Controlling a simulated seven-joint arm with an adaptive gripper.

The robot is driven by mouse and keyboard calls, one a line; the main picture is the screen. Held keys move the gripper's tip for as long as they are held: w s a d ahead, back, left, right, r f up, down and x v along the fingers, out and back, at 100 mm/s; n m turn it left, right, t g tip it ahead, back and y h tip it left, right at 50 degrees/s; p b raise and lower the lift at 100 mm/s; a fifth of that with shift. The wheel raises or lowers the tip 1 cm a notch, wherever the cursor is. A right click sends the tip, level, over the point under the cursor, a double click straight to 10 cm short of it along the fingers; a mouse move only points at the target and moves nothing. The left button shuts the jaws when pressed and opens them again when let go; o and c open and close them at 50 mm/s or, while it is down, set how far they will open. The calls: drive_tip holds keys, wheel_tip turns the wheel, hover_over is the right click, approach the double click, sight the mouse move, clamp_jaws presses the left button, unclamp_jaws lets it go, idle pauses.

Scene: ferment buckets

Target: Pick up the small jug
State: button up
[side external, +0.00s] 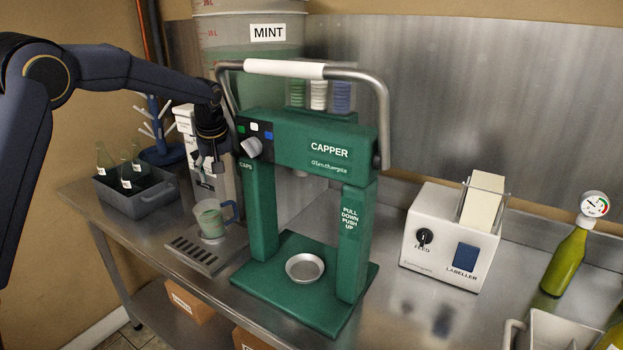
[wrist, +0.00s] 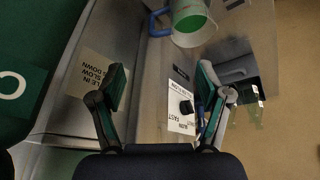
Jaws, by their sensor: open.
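The small jug (side external: 211,221) is clear with a blue handle and holds green liquid. It stands upright on the slotted drip tray (side external: 205,252) at the foot of the white filler unit (side external: 185,122), left of the green capper. In the wrist view the jug (wrist: 188,25) shows at the top edge, partly cut off, beyond my fingertips. My gripper (side external: 211,167) is above the jug, in front of the filler and apart from the jug. In the wrist view my gripper (wrist: 161,80) has its two fingers spread with nothing between them.
The green capper (side external: 305,150) stands close on the right of my gripper. A grey crate with bottles (side external: 140,200) is at the left. A labeller (side external: 449,238) and a green bottle with a gauge (side external: 567,262) stand farther right. A MINT bucket (side external: 250,45) is behind.

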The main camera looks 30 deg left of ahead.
sight(219, 217)
drive_tip(key=x, duration=1.5)
drive_tip(key=shift+s+f, duration=0.15)
drive_tip(key=shift+d, duration=0.1)
clamp_jaws()
